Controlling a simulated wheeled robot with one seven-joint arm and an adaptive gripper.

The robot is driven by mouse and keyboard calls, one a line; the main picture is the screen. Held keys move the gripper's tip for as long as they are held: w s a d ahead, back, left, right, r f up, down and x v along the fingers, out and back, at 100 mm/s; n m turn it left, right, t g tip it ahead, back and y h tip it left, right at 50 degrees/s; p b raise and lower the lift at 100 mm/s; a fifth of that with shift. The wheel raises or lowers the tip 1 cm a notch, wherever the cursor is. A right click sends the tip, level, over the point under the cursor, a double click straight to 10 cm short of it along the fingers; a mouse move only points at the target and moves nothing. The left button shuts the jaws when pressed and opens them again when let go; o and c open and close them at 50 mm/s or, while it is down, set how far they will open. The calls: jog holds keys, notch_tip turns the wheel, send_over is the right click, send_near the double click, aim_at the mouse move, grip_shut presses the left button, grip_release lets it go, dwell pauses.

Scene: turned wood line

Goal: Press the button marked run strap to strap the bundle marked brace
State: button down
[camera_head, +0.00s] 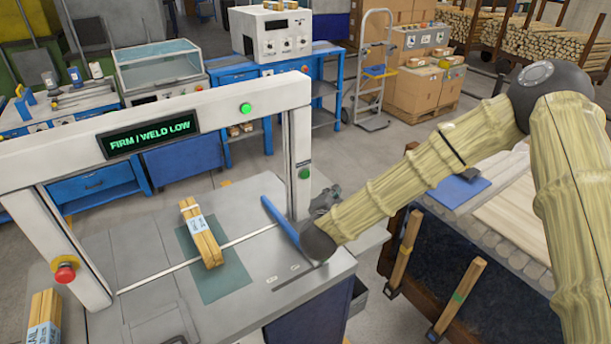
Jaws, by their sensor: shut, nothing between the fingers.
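A white strapping arch (215,108) stands over a grey table. Its display (150,135) reads "FIRM / WELD LOW". A green button (304,173) sits on the right post; any marking on it is too small to read. A bundle of wooden sticks (210,247) with a pale label lies on a green mat (232,280), across the light strap line under the arch. The label's word is not legible. My gripper (322,203) is dark and shut, just right of the right post and below the green button. My wrist partly hides it; I see no contact.
A lit green lamp (245,108) is on the crossbeam and a red stop knob (65,270) on the left post. Another labelled bundle (44,322) stands at the lower left. A blue bar (281,221) lies near the right post. A roller bench (500,235) is at right.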

jog(key=w+a, duration=0.4)
jog(key=w, duration=0.2)
jog(key=shift+a+b, duration=0.25)
jog(key=shift+b, duration=0.1)
jog(key=shift+w+a, duration=0.1)
jog(key=shift+w, duration=0.1)
dwell(1.3)
jog(key=shift+w+a, duration=0.15)
jog(key=shift+w, duration=0.05)
jog(key=shift+w+a, duration=0.25)
dwell(0.9)
jog(key=shift+s+d, duration=0.1)
dwell(0.4)
jog(key=shift+s+d, duration=0.45)
jog(key=shift+s, duration=0.05)
jog(key=s+d, duration=0.1)
jog(key=s, duration=0.1)
jog(key=s+d, duration=0.2)
dwell(0.6)
